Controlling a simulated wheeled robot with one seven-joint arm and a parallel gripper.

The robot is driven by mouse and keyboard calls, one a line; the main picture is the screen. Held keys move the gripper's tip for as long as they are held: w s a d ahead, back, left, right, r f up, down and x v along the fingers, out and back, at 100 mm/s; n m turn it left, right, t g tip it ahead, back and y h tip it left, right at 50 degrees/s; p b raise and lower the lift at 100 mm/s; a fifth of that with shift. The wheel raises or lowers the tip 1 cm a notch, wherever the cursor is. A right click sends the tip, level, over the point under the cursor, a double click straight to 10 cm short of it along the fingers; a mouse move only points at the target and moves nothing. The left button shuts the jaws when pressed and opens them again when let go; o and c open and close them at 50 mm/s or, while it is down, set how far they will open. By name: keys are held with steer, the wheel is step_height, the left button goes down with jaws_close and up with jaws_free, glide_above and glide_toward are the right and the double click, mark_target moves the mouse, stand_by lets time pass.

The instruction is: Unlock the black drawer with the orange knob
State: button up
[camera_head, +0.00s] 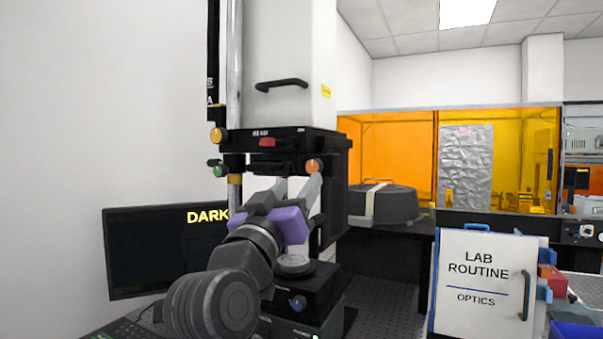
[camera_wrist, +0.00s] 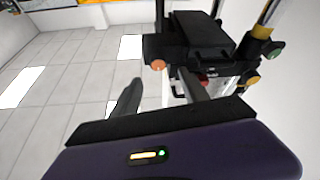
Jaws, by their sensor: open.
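The orange knob (camera_head: 313,166) sits at the front right of the black unit (camera_head: 335,150) under the tall white housing. In the wrist view, the orange knob (camera_wrist: 158,64) is at the lower left corner of the black drawer-like block (camera_wrist: 205,35). My gripper (camera_head: 298,181) is open and empty, just below the black unit, with its right finger near the knob. In the wrist view my gripper (camera_wrist: 158,78) has its fingers either side of the knob's line, with the knob beyond the tips. Whether a finger touches it, I cannot tell.
A red tab (camera_head: 267,142), a green knob (camera_head: 216,170) and a yellow knob (camera_head: 217,135) are on the instrument. A lower stage with a round disc (camera_head: 294,265) stands below my gripper. A dark monitor (camera_head: 150,250) is at left, a LAB ROUTINE board (camera_head: 478,312) at right.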

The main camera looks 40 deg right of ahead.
mark_target(312, 169)
steer(key=p+x, duration=0.2)
steer(key=x, duration=0.5)
steer(key=shift+d+p, duration=0.3)
steer(key=shift+d, duration=0.15)
steer(key=shift+f, duration=0.1)
jaws_close()
